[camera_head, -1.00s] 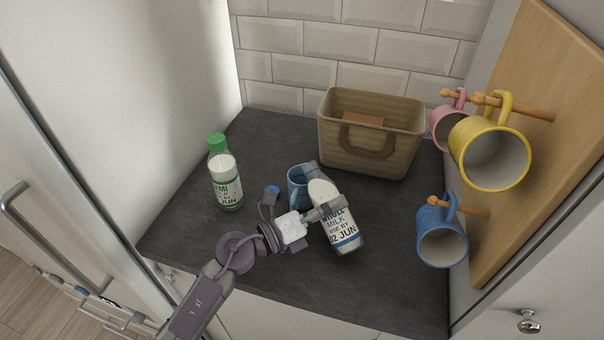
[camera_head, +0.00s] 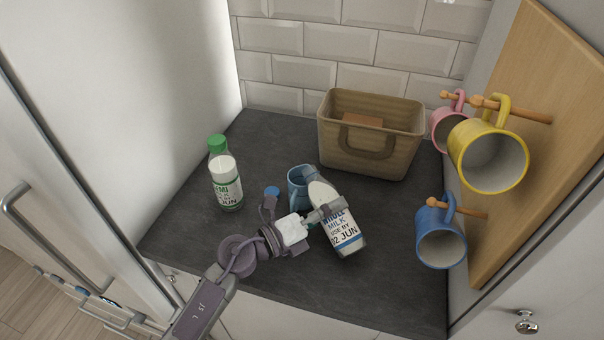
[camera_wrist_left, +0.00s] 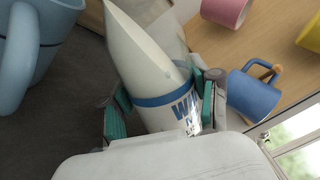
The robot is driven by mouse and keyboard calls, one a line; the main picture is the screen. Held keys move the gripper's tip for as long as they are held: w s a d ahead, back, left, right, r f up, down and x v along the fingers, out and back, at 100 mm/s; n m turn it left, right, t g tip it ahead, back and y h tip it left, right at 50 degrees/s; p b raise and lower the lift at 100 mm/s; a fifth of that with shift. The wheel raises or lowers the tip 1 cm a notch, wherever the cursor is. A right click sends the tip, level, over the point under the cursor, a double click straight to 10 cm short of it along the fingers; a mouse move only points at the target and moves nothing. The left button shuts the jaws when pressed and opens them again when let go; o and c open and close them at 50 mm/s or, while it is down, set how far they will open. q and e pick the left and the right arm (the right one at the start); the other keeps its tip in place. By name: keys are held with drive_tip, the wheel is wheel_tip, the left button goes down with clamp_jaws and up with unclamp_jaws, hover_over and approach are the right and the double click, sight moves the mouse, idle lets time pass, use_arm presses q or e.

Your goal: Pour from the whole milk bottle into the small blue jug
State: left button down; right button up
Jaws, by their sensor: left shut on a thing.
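The whole milk bottle (camera_head: 341,232), clear with white milk and a blue-banded label, is held tilted, its upper end leaning to the upper left beside the jug. It also shows in the left wrist view (camera_wrist_left: 150,65), where the milk lies slanted inside. The small blue jug (camera_head: 296,187) stands upright on the worktop, partly hidden behind the bottle; its handle side fills the upper left of the wrist view (camera_wrist_left: 45,30). My left gripper (camera_head: 322,212) is shut around the bottle. The bottle's mouth and any stream of milk cannot be made out. My right gripper is not in view.
A green-capped semi milk bottle (camera_head: 226,185) stands at the left. A blue cap (camera_head: 272,192) lies near the jug. A tan basket (camera_head: 330,150) stands at the back. Pink (camera_head: 446,130), yellow (camera_head: 460,160) and blue (camera_head: 440,247) mugs hang on pegs at the right.

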sight(325, 202)
use_arm(q)
drive_tip(key=shift+s+r+n+p, duration=0.1)
drive_tip(key=shift+r+n+p, duration=0.8)
drive_tip(key=shift+p, duration=0.3)
drive_tip(key=shift+w+a+r+n+p, duration=0.1)
drive_tip(key=shift+w+r+n+p, duration=0.2)
drive_tip(key=shift+r+n+p, duration=0.8)
idle(1.4)
drive_tip(key=shift+f+p, duration=0.4)
drive_tip(key=shift+p, duration=0.25)
idle(0.6)
